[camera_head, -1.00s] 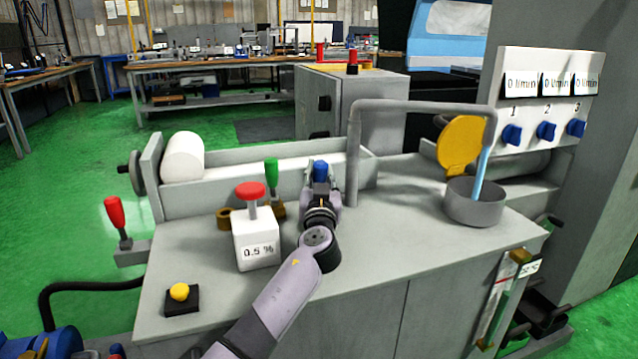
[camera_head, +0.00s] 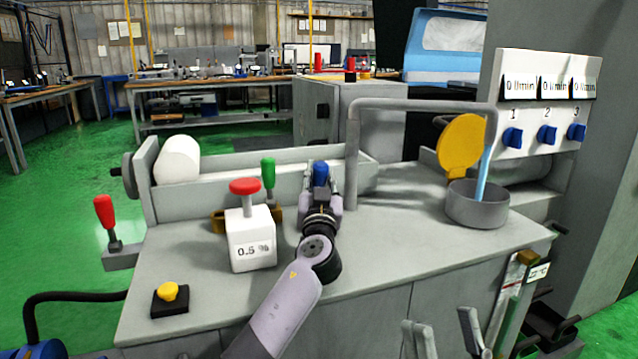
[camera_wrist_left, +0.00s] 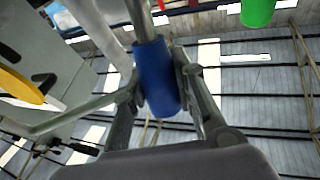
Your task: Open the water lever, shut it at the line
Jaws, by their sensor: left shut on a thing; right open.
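The blue-handled lever (camera_head: 320,172) stands upright on the machine top. My left gripper (camera_head: 321,190) is shut on its blue handle, which shows between the fingers in the left wrist view (camera_wrist_left: 157,78). A blue stream of water (camera_head: 484,172) runs from the bent grey pipe (camera_head: 420,105) into the round grey pot (camera_head: 476,208). A sight gauge (camera_head: 512,300) with a white scale and a greenish tube is on the front right; its level and line are too small to read. My right gripper (camera_head: 445,335) is open and empty at the bottom edge, left of the gauge.
A green lever (camera_head: 268,175) stands just left of my left gripper. A white box marked 0.5 % with a red knob (camera_head: 250,240) is near it. A yellow button (camera_head: 170,293) sits front left. Blue valve knobs (camera_head: 546,134) line the right panel.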

